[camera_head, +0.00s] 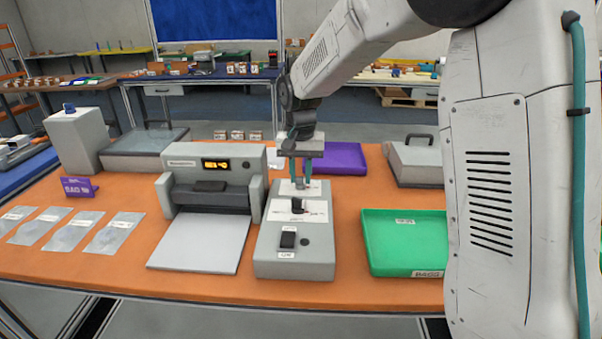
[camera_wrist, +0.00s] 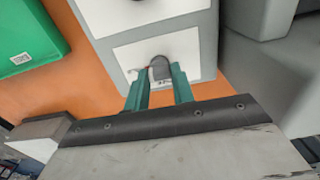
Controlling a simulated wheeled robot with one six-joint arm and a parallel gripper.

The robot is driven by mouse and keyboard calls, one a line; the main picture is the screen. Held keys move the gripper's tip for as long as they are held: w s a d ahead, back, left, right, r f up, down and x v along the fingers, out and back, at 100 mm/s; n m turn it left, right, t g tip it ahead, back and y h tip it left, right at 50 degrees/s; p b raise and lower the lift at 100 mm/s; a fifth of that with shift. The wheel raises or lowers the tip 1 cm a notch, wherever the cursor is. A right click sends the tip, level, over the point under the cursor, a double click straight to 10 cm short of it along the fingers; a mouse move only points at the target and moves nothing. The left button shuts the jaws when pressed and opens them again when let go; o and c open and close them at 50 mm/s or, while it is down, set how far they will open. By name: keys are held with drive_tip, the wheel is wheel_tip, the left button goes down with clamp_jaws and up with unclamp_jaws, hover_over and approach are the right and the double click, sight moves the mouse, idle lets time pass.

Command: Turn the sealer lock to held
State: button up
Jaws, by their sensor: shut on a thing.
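A grey control box (camera_head: 293,257) stands on the orange table to the right of the sealer (camera_head: 210,160). Its far white plate carries a small dark grey knob (camera_wrist: 160,67), taken as the sealer lock. My gripper (camera_head: 300,184) points down over this far plate; in the wrist view its teal fingers (camera_wrist: 160,83) are shut on the knob, one on each side. Red and black marks show beside the knob, too small to read. In the head view the fingers hide the knob. A black knob (camera_head: 297,205) sits on the nearer plate.
A black switch (camera_head: 288,240) is at the box's near end. A green tray (camera_head: 405,240) lies to the right and a purple tray (camera_head: 342,158) behind. Clear bags (camera_head: 115,232) lie at the left. A grey lidded case (camera_head: 415,165) stands at the back right.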

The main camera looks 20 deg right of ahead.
sight(301, 177)
drive_tip(key=o, duration=1)
wheel_tip(301, 177, up, 8)
drive_tip(key=shift+f, duration=0.1)
drive_tip(key=s+d+n, duration=0.1)
drive_tip(key=s, duration=1.1)
drive_tip(key=s+d+n, duration=0.1)
drive_tip(key=s+n, duration=0.1)
drive_tip(key=s, duration=0.9)
drive_tip(key=s+d+r+n+t, duration=0.1)
drive_tip(key=s+d, duration=0.1)
drive_tip(key=s, duration=1)
drive_tip(key=shift+s+r+n, duration=0.1)
drive_tip(key=shift+s+n, duration=0.2)
drive_tip(key=shift+s, duration=0.05)
